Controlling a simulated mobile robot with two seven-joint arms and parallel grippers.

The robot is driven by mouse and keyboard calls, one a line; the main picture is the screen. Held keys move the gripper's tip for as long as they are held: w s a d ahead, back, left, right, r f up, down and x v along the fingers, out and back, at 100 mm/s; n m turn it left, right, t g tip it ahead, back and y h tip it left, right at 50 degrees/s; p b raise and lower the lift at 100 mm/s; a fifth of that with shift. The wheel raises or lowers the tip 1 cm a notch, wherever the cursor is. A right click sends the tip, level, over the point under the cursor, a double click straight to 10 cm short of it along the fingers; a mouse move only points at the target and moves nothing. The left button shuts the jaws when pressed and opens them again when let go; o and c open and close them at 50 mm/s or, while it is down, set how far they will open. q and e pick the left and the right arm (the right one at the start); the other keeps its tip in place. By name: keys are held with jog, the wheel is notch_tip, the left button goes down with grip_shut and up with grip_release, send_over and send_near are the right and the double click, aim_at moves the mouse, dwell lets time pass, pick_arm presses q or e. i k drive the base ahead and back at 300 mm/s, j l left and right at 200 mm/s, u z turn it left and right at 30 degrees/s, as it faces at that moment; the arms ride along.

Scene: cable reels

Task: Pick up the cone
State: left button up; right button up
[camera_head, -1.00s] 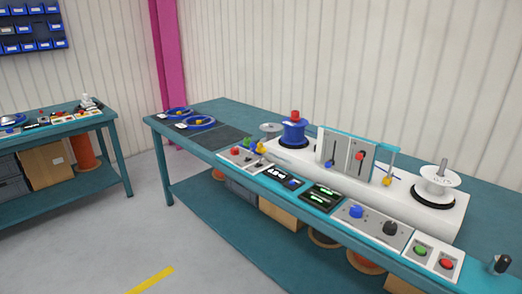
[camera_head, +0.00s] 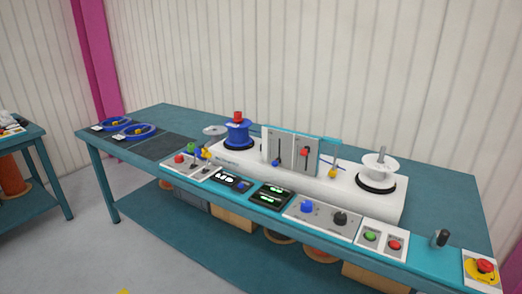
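No thing is plainly a cone from here. A red piece (camera_head: 238,117) sits on top of the blue reel (camera_head: 238,134) at the left of the white winding machine; it is small and its exact shape is hard to tell. A white reel (camera_head: 379,166) with a grey spindle stands at the machine's right end. Neither of my grippers shows in the head view.
The long teal table (camera_head: 165,117) carries the white machine (camera_head: 310,190) and a front row of control panels. Blue cable coils (camera_head: 139,131) lie at its left end. A red stop button (camera_head: 485,265) is at the right front. Another table (camera_head: 22,143) stands left, with grey floor between.

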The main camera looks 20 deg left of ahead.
aim_at(204, 149)
jog(key=i+j+z, duration=0.1)
jog(key=j+z, duration=0.7)
jog(key=j, duration=0.15)
jog(key=j+z, duration=0.25)
jog(key=j, duration=0.25)
jog(key=k+j+z, duration=0.2)
jog(key=j, duration=0.85)
jog(key=k+j+z, duration=0.1)
jog(key=j, duration=0.45)
jog(key=k+j, duration=0.1)
jog(key=j, duration=0.4)
jog(key=k+j+z, duration=0.1)
jog(key=j, duration=0.45)
